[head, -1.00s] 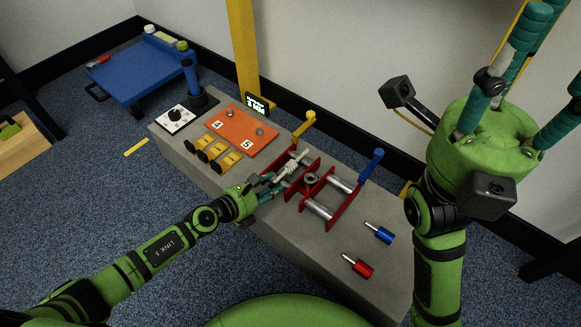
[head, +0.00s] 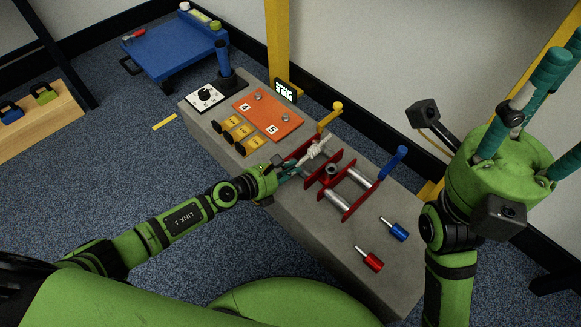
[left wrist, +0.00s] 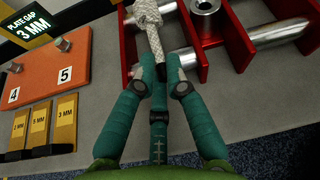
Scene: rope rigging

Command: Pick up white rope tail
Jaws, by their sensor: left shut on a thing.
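The white rope tail (head: 317,148) lies at the red metal frame on the grey bench, slanting up and to the right in the head view. In the left wrist view the rope (left wrist: 147,14) is a thick pale braid at the top, with a thinner grey end running down towards me. My left gripper (head: 288,172) reaches in from the left, and its teal fingers (left wrist: 160,73) are shut on the lower end of the rope. The fingers hide that end.
The red frame (head: 334,193) with metal rollers stands beside the rope. A yellow lever (head: 331,113) and blue lever (head: 390,162) rise close by. An orange plate (head: 267,114) and several yellow gauges (head: 240,133) lie to the left. Red (head: 369,259) and blue (head: 394,230) pins lie in front.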

